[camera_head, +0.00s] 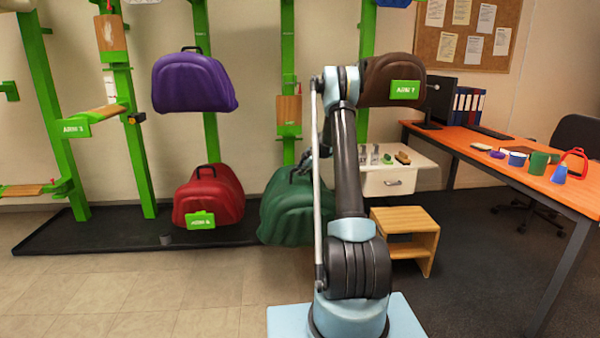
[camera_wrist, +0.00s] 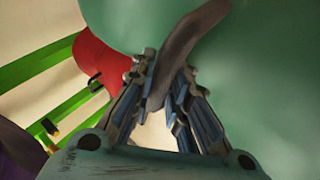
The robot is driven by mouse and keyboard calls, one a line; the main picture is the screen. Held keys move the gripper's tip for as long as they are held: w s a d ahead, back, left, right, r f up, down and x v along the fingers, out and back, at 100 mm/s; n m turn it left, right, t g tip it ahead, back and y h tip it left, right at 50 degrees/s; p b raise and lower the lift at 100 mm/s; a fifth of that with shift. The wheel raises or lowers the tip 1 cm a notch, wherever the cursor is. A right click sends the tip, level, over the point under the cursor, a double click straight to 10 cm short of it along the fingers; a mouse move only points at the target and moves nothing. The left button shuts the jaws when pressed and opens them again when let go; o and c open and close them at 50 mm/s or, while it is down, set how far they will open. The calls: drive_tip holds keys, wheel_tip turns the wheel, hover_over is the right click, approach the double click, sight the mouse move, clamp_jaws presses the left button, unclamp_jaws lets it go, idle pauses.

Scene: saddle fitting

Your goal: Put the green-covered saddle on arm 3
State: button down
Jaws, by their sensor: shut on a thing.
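The green-covered saddle (camera_head: 284,212) is at the middle of the head view, low down and partly hidden behind my arm. It fills much of the wrist view (camera_wrist: 265,70). My gripper (camera_wrist: 162,88) is shut on the saddle's dark strap handle (camera_wrist: 184,45). In the head view my gripper (camera_head: 303,168) shows only in part at the top of the green saddle. Arm 3 (camera_head: 97,117), with a green label and a wooden top, sticks out from the rack at the left. No saddle lies on it.
A red saddle (camera_head: 210,196) sits on the rack just left of the green one. A purple saddle (camera_head: 194,84) hangs above it, and a brown saddle (camera_head: 391,82) is at the upper right. A wooden step stool (camera_head: 408,235), a white drawer unit (camera_head: 390,181) and an orange desk (camera_head: 500,165) are at the right.

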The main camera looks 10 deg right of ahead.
drive_tip(key=s, duration=2.5)
idle(0.4)
idle(0.4)
